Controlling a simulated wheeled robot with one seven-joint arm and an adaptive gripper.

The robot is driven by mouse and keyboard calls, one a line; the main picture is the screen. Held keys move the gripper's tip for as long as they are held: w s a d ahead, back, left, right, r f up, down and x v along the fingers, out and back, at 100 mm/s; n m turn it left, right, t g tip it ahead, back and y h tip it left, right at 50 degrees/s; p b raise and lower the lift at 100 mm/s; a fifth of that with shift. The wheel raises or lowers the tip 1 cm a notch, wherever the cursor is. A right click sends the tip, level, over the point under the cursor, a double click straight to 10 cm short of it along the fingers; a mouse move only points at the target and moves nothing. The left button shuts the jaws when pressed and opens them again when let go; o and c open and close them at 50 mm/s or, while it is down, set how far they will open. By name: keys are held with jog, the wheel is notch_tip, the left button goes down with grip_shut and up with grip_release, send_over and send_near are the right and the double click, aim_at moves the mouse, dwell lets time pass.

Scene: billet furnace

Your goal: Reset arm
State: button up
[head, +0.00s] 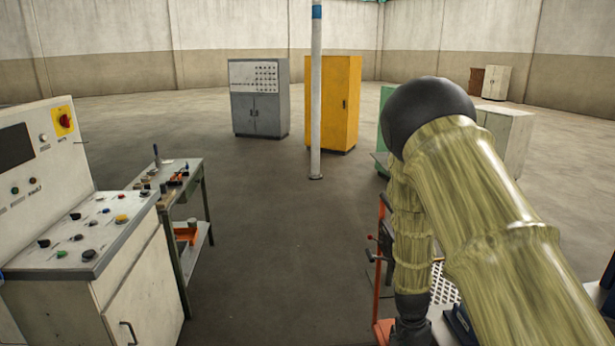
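My arm, in a yellowish sleeve, fills the right side of the head view. It rises from the lower right corner to a dark, round elbow, and the forearm hangs down from there. A dark wrist part shows at the bottom edge. My gripper's fingers are below the picture edge, so their state and anything in them are hidden.
A control desk (130,300) stands at the left, beside a workbench (193,225) with tools. A white pole (316,110), a grey cabinet (260,112) and a yellow cabinet (342,105) stand ahead. An orange-red frame (380,275) is close to my forearm. The middle floor is clear.

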jog(key=s+f+n, duration=0.4)
jog(key=s+f, duration=0.4)
jog(key=s, duration=0.3)
jog(key=s+a+f+n, duration=0.1)
jog(key=s+a+n, duration=0.1)
jog(key=s, duration=0.6)
jog(key=s+a+f+n+y+p, duration=0.1)
jog(key=s+n, duration=0.3)
jog(key=s, duration=0.4)
jog(key=s+a+f+n+p, duration=0.1)
jog(key=s+a+f+n, duration=0.2)
jog(key=s, duration=0.5)
jog(key=shift+s+t+y, duration=0.3)
jog(key=shift+t+y, duration=0.1)
